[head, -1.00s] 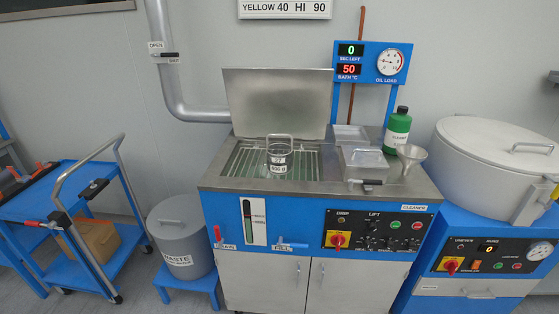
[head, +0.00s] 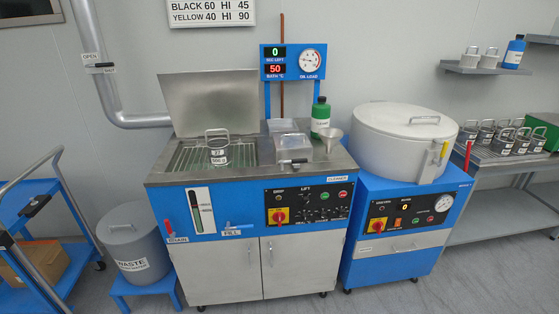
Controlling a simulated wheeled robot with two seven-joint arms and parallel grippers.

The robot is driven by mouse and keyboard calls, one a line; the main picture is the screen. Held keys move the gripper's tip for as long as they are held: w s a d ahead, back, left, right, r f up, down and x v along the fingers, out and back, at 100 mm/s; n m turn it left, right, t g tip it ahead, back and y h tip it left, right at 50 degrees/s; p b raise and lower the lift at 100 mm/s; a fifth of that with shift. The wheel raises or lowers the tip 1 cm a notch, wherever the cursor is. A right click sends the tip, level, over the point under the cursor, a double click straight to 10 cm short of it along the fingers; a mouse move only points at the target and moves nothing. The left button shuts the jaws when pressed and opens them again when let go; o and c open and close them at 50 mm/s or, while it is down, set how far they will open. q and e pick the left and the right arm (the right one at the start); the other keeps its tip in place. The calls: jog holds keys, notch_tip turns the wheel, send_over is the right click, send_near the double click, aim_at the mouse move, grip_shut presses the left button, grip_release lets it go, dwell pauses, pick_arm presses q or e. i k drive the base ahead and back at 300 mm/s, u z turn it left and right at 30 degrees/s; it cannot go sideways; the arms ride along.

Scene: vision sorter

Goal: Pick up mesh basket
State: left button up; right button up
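A small mesh basket (head: 218,149) with a raised handle and a white label reading 500 g stands upright on the wire rack (head: 186,157) in the open tank of the blue cleaning machine (head: 258,205). More small baskets with handles (head: 487,134) stand in a group on the steel table at the right, and others (head: 489,59) stand on the wall shelf above. Neither of my grippers is in view.
The tank's lid (head: 211,101) stands open behind the rack. A clear box (head: 295,147), a green bottle (head: 320,117) and a funnel (head: 332,138) crowd the machine's right side. A round lidded machine (head: 407,138), a waste bin (head: 133,247) and a blue cart (head: 32,205) flank it. Floor in front is clear.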

aim_at(218, 149)
jog(key=z, duration=0.65)
jog(key=k, duration=0.9)
jog(key=z, duration=1.15)
jog(key=i, duration=2.6)
jog(key=u, duration=1.2)
jog(key=i, duration=0.8)
jog(key=u, duration=1.25)
jog(key=i, duration=0.2)
